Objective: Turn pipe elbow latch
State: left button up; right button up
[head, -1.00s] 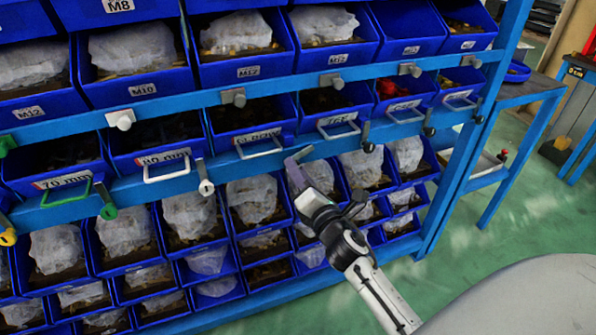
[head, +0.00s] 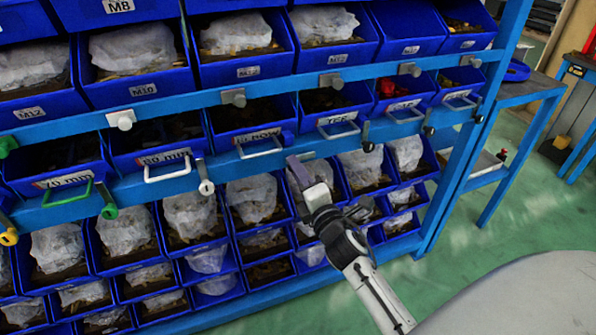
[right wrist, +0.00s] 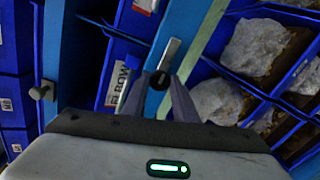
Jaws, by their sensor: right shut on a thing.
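The pipe elbow bin (head: 228,115) is blue with an ELBOW label and a pale wire handle, in the middle row of the rack. Its latch (head: 306,156) is a small grey bar at the bin's lower right, on the blue rail. In the right wrist view the latch (right wrist: 170,52) shows as a grey bar with a dark round end between the fingertips. My right gripper (head: 292,163) is shut on this latch; the fingers (right wrist: 160,86) lie on either side of its dark end and partly hide it. My left gripper is not in view.
Neighbouring latches hang from the same rail: a silver one (head: 205,178) to the left and a black one (head: 368,138) to the right. Small bins with bagged parts (head: 252,198) sit just below.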

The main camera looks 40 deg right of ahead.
jog(key=o, duration=1)
jog(key=shift+o, duration=0.2)
jog(key=v, duration=1)
jog(key=shift+s+b, duration=0.2)
jog(key=shift+b, duration=0.2)
jog(key=s+a+f+m+g+y, duration=0.3)
jog(key=s+a+f+m, duration=0.5)
jog(key=f, duration=0.4)
jog(key=s+a+f+m+g+y, duration=0.4)
jog(key=s+a+f+m, duration=0.4)
jog(key=f, duration=0.4)
jog(key=shift+s+a+g, duration=0.35)
jog(key=shift+s+g, duration=0.1)
jog(key=shift+g, duration=0.45)
